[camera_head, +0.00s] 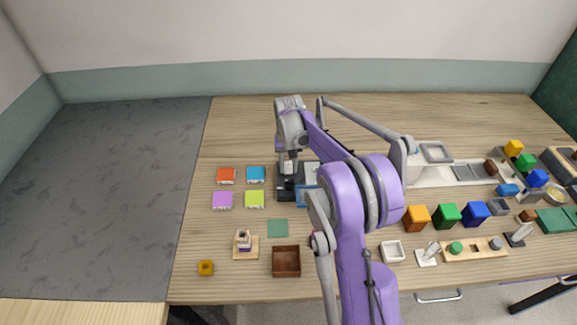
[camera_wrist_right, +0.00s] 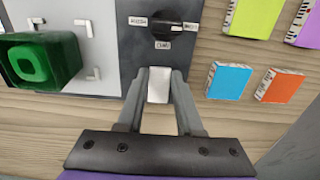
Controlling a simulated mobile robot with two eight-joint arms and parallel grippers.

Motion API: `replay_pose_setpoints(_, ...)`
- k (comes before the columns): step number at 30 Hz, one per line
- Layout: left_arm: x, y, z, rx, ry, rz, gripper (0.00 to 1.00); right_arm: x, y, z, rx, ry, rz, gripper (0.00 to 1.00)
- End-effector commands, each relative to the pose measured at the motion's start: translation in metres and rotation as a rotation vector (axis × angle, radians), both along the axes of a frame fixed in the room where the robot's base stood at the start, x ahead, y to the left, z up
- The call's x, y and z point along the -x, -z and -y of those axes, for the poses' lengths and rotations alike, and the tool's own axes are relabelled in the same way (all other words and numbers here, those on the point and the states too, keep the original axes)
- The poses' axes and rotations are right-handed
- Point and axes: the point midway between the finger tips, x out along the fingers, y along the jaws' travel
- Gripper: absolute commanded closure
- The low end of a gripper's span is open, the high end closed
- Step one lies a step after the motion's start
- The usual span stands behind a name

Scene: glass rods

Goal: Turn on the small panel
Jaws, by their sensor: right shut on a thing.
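The small dark panel (camera_head: 285,194) lies on the table under my right gripper (camera_head: 287,165). In the right wrist view the panel (camera_wrist_right: 136,63) carries a dark round knob (camera_wrist_right: 162,25) with small white labels around it, too small to read surely. My right gripper (camera_wrist_right: 158,85) is at the panel's edge, its fingers shut on a small pale piece (camera_wrist_right: 158,86). I cannot tell whether that piece is fixed to the panel. The knob is just beyond the fingertips. My left gripper is not in view.
Beside the panel, a green block with a ring mark (camera_wrist_right: 40,62) is near a light plate (camera_wrist_right: 92,35). Orange (camera_head: 226,175), blue (camera_head: 256,174), purple (camera_head: 222,200) and lime (camera_head: 254,199) boxes lie left. A brown tray (camera_head: 286,262) stands in front. Many coloured blocks fill the right side.

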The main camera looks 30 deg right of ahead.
Motion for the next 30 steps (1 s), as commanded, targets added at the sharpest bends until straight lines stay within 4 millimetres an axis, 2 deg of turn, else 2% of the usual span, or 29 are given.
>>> replay_pose_setpoints(13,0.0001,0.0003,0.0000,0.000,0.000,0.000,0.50,-0.0084,-0.0035,0.0052,-0.147,0.000,-0.249,1.00)
replay_pose_setpoints(26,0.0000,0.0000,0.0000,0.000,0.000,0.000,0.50,-0.0081,-0.0041,0.0050,-0.165,0.000,-0.279,1.00)
replay_pose_setpoints(27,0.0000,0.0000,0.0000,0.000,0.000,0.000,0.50,-0.0080,-0.0041,0.0050,-0.165,0.000,-0.279,0.58)
replay_pose_setpoints(30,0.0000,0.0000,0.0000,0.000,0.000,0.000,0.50,-0.0081,-0.0041,0.0049,-0.164,0.000,-0.278,0.40)
